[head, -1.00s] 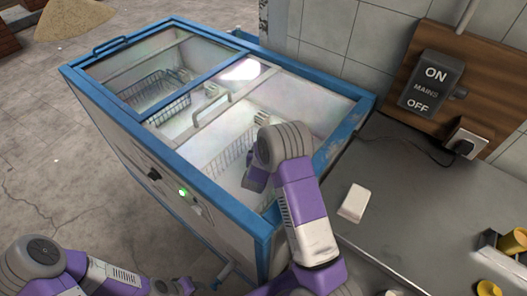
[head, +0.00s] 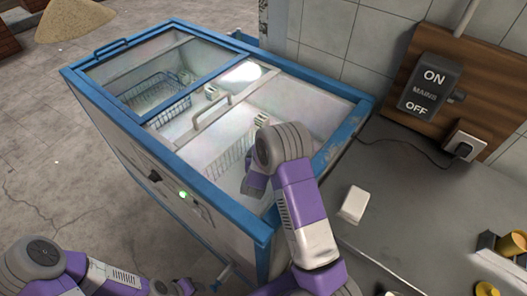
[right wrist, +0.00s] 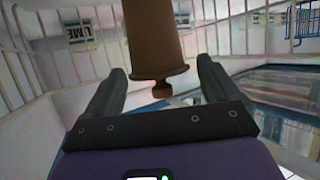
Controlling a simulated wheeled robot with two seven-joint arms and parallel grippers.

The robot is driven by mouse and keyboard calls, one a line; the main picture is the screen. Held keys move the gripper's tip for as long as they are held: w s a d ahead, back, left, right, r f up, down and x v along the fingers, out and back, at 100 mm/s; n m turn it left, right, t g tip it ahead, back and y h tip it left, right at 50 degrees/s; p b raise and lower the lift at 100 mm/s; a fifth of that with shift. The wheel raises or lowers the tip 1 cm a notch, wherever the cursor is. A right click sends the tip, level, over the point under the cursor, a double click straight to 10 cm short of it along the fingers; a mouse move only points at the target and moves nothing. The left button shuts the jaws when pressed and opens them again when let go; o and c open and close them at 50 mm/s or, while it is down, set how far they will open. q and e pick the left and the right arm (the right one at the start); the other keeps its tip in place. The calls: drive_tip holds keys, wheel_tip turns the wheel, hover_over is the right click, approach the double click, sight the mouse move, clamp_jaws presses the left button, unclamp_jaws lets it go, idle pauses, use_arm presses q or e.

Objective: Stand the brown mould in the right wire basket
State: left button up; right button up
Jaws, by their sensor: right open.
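The brown mould (right wrist: 155,38) shows in the right wrist view, a tapered body with a rim and small knob towards my right gripper (right wrist: 158,78). The two dark fingers are apart, one on each side of the mould's knob end, with visible gaps. Basket wires rise on both sides. In the head view my right wrist reaches into the freezer by the right wire basket (head: 222,158). Its fingertips and the mould are hidden there. I cannot tell whether the mould touches the basket floor. My left arm is at the lower left; its gripper is out of view.
The blue-rimmed freezer (head: 262,233) has glass panels on top; the left wire basket (head: 160,92) is under the far one. A grey worktop (head: 400,205) with a white block (head: 354,204) lies to the right. A mains switch (head: 431,85) is on the wall.

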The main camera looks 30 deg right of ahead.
drive_tip(key=shift+p+v, duration=0.5)
drive_tip(key=shift+v, duration=2.25)
